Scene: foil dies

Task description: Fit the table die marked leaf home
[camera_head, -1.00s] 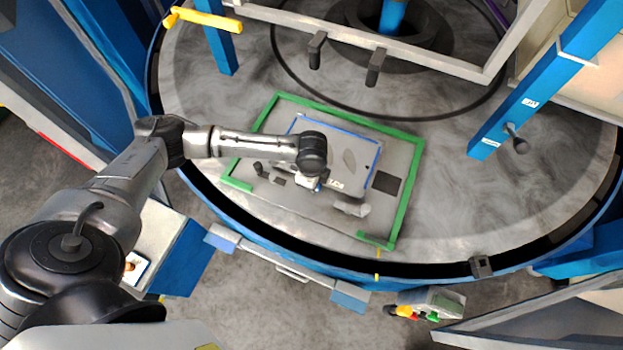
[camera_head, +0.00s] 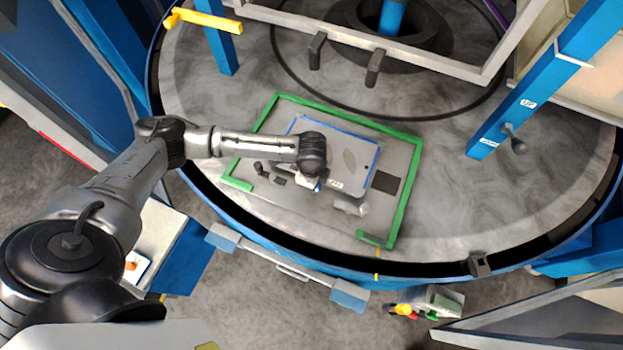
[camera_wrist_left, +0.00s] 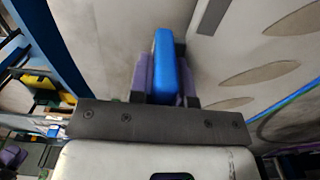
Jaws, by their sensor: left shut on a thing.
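A pale plate with a thin blue edge (camera_head: 350,140) lies inside the green frame (camera_head: 400,205) on the round table. A grey leaf-like mark (camera_head: 349,158) shows on it; I take this plate as the leaf die. Leaf-like shapes (camera_wrist_left: 270,76) also show on a pale surface in the left wrist view. My left gripper (camera_head: 310,187) is low over the plate's near side. In the left wrist view its purple-padded fingers are shut on a blue block-like grip (camera_wrist_left: 166,68). My arm hides where that grip joins the plate. My right gripper is in neither current view.
The round grey table (camera_head: 500,215) has bare room right of the green frame. A pale bar with two dark knobs (camera_head: 375,67) spans above the far side. A blue post (camera_head: 520,95) stands at the right. A small dark square (camera_head: 387,182) lies beside the plate.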

